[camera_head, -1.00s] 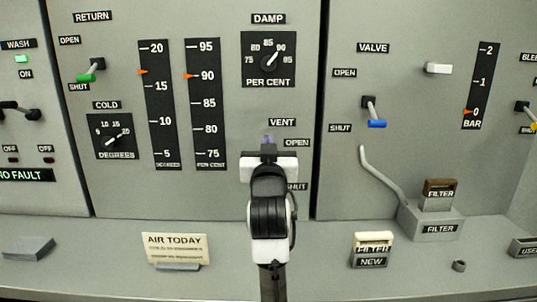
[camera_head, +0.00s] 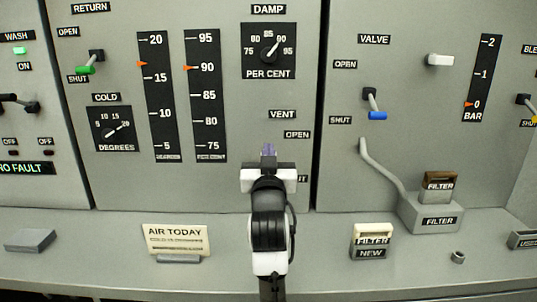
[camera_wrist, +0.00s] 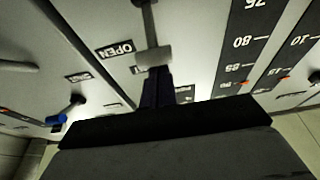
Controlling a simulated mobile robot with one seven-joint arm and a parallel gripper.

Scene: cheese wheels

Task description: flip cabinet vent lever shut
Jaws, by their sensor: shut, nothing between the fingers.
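The vent lever shows in the wrist view as a pale grey handle block (camera_wrist: 152,57) on a dark shaft, beside the OPEN label (camera_wrist: 115,50). My gripper (camera_wrist: 156,85) is shut and empty, its dark fingers right at the edge of the handle block; I cannot tell if they touch it. In the head view my gripper (camera_head: 268,151) is in front of the panel below the VENT label (camera_head: 283,114), its bluish tips left of and below the OPEN label (camera_head: 297,134). My arm hides the lever there and covers part of the SHUT label (camera_head: 302,179).
Right of a panel seam is the blue-handled valve lever (camera_head: 377,115). Below it a bent grey pipe (camera_head: 380,170) runs to a filter box (camera_head: 430,218). An AIR TODAY card (camera_head: 177,240) and a new filter (camera_head: 372,240) stand on the ledge.

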